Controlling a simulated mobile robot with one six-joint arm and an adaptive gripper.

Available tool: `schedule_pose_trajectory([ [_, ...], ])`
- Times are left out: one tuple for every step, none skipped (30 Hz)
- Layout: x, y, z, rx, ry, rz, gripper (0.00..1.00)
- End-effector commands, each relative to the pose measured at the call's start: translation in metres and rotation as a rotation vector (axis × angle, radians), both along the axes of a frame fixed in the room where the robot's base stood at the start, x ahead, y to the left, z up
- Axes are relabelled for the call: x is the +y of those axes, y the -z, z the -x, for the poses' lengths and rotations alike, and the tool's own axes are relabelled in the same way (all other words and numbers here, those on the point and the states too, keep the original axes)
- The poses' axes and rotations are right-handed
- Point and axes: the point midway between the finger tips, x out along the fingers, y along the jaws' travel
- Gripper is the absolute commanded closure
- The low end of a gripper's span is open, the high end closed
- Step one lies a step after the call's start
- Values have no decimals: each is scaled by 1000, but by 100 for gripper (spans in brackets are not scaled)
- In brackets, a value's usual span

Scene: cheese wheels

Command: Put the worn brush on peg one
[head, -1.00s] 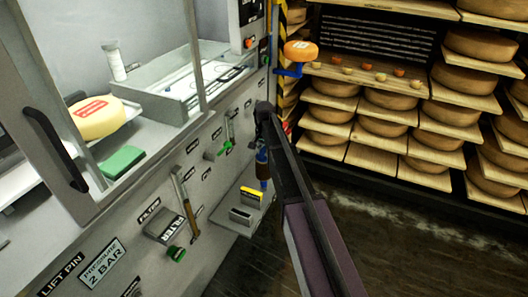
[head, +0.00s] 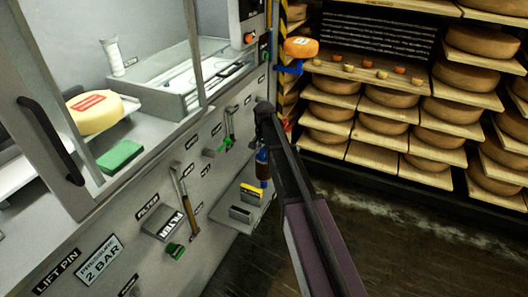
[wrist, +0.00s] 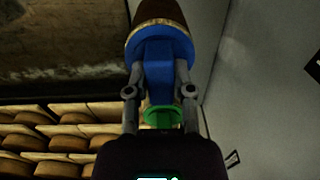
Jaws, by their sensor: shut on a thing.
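In the wrist view, my gripper (wrist: 158,78) is shut on the blue middle part of a blue-and-brown tool (wrist: 166,55). The tool has a thick brown end with a pale rim, and a green piece shows below the blue part. In the head view, the tool (head: 262,166) hangs beside my dark arm, in front of the panel's right end, apart from it as far as I can see. I cannot tell from its bristles whether it is the worn brush. Peg labels are too small to read.
A small ledge (head: 222,216) with dark and yellow-topped blocks juts from the panel below the tool. Cheese shelves (head: 375,143) stand behind. The floor at right (head: 420,240) is clear.

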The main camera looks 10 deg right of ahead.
Motion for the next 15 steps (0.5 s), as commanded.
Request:
schedule_pose_trajectory([
  [0, 2, 0, 0, 0, 0, 100],
  [0, 2, 0, 0, 0, 0, 100],
  [0, 3, 0, 0, 0, 0, 100],
  [0, 3, 0, 0, 0, 0, 100],
  [0, 4, 0, 0, 0, 0, 100],
  [0, 4, 0, 0, 0, 0, 66],
  [0, 3, 0, 0, 0, 0, 57],
  [0, 3, 0, 0, 0, 0, 48],
  [0, 3, 0, 0, 0, 0, 37],
  [0, 3, 0, 0, 0, 0, 29],
  [0, 3, 0, 0, 0, 0, 29],
  [0, 3, 0, 0, 0, 0, 29],
  [0, 3, 0, 0, 0, 0, 29],
  [0, 3, 0, 0, 0, 0, 29],
  [0, 3, 0, 0, 0, 0, 29],
])
